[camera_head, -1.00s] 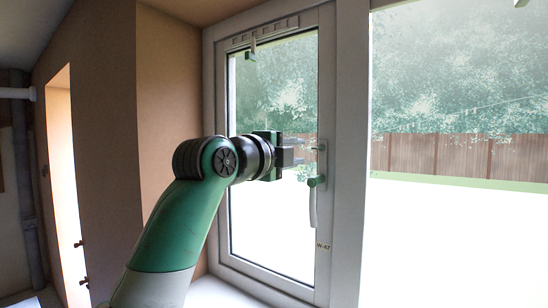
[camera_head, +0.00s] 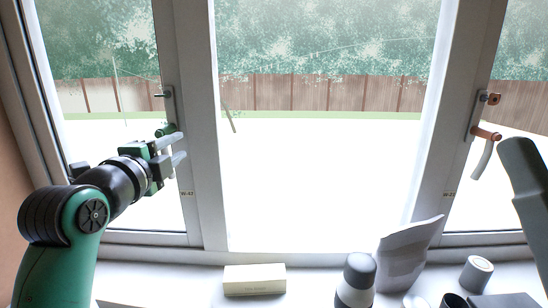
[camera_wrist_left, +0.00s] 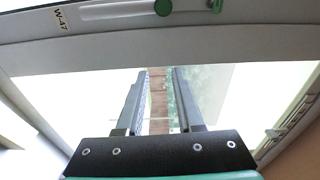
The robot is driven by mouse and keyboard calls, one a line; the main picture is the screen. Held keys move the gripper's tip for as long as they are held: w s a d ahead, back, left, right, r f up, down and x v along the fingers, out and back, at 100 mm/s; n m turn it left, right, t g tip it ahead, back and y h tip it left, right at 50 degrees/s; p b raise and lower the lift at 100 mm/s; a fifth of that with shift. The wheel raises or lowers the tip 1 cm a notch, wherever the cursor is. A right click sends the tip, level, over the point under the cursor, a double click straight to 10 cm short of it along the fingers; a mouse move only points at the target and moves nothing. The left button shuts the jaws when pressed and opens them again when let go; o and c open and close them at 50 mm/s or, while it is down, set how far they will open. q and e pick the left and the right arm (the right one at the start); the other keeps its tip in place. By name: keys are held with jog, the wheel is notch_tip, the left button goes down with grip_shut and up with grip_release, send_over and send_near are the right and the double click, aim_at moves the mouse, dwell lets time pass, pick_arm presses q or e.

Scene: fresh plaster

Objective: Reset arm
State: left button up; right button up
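My left gripper (camera_head: 180,148) is in front of the left window (camera_head: 118,140), at about the height of its handle. Its two grey fingers are apart and parallel with nothing between them, as the left wrist view (camera_wrist_left: 160,72) also shows. The window handle has a green knob (camera_head: 165,130), which appears just behind and above the fingertips; I cannot tell whether they touch. The green knob also shows at the top of the left wrist view (camera_wrist_left: 163,7), beyond the fingers. Part of my right arm (camera_head: 525,185) enters at the right edge; its gripper is out of frame.
The right window has a handle with an orange-brown knob (camera_head: 487,134). On the sill stand a cream box (camera_head: 254,279), a grey-and-white bottle (camera_head: 356,282), a pale bag (camera_head: 405,258) and a grey cylinder (camera_head: 476,273). The left window looks shut.

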pick_arm(q)
jog(key=s+r+n+t, duration=0.3)
jog(key=s+n, duration=0.3)
jog(key=s, duration=0.3)
jog(key=s+d+r+n+t+p, duration=0.1)
jog(key=s+r+n+t, duration=0.2)
jog(key=s+n, duration=0.3)
jog(key=s+d+r+n+t+p, duration=0.1)
jog(key=s+r+n+t, duration=0.2)
jog(key=s, duration=1.1)
jog(key=r+n, duration=0.1)
jog(key=n, duration=0.1)
jog(key=shift+n, duration=0.4)
jog(key=shift+r, duration=0.15)
jog(key=shift+c, duration=0.3)
